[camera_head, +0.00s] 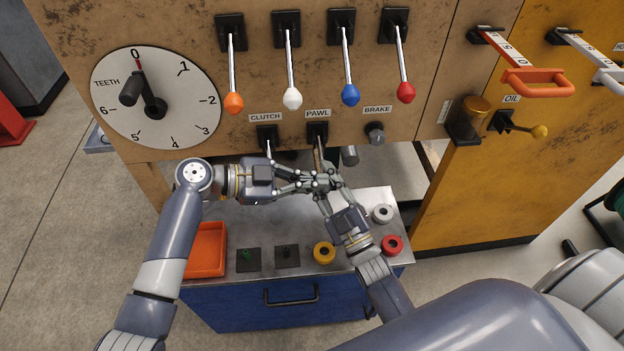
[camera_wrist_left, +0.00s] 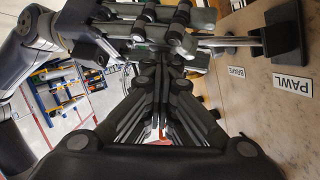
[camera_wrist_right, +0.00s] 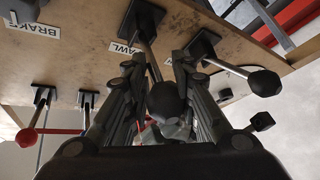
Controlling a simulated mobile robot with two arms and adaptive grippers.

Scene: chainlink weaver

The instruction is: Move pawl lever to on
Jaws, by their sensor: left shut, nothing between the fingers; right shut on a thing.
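The pawl lever (camera_head: 318,155) comes out of its dark plate under the PAWL label (camera_head: 317,114) and points down and outward. In the right wrist view its rod (camera_wrist_right: 150,57) leads to a dark knob (camera_wrist_right: 166,100) between the fingers of my right gripper (camera_head: 323,176). My right gripper is shut on this knob. My left gripper (camera_head: 314,184) is shut and empty, close beside the right fingers; whether they touch I cannot tell. In the left wrist view the pawl lever's rod (camera_wrist_left: 235,42) runs from its plate to the right gripper's fingers.
The clutch lever (camera_wrist_right: 238,70) is close beside the pawl lever; the brake knob (camera_head: 376,133) is on the other side. Several coloured-knob levers (camera_head: 291,70) hang above. Below is a metal-topped cart (camera_head: 350,262) with an orange tray (camera_head: 207,250) and rings.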

